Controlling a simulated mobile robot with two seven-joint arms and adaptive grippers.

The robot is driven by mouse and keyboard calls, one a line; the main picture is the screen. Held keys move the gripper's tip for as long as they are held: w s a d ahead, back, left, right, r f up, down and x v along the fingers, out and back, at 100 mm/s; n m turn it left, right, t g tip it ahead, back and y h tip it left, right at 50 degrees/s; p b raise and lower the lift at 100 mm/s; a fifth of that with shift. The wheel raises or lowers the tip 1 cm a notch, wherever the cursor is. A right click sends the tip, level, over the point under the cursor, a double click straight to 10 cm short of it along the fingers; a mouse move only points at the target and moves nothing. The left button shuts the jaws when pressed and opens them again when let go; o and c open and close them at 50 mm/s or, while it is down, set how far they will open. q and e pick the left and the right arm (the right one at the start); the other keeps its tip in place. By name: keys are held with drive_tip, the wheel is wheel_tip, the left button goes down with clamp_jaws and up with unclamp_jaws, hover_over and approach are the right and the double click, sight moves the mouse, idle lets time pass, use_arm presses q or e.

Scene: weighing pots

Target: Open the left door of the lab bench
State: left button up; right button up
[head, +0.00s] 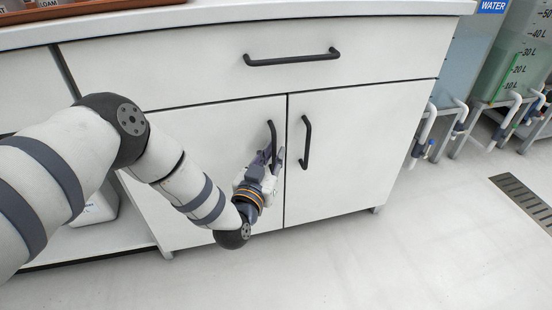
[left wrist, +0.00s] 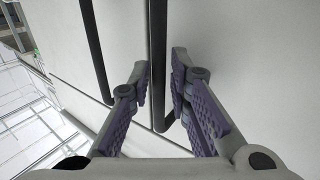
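The left door (head: 217,130) of the lab bench is a white panel, flush and shut. Its black vertical bar handle (head: 272,140) is near the door's right edge. My left gripper (head: 270,158) is at the lower part of this handle. In the left wrist view the handle (left wrist: 158,60) comes down between the two fingertips of my left gripper (left wrist: 162,85). The fingers are apart, with a gap beside the bar, so they are around the handle but not visibly closed on it. My right gripper is in neither view.
The right door (head: 350,150) is shut, and its black handle (head: 306,142) is close beside the left one; it also shows in the left wrist view (left wrist: 95,50). A wide drawer (head: 200,70) is shut above. The floor (head: 330,265) in front is clear.

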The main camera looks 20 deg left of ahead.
use_arm(q)
drive_tip(key=shift+w+r, duration=0.1)
drive_tip(key=shift+w, duration=0.2)
clamp_jaws()
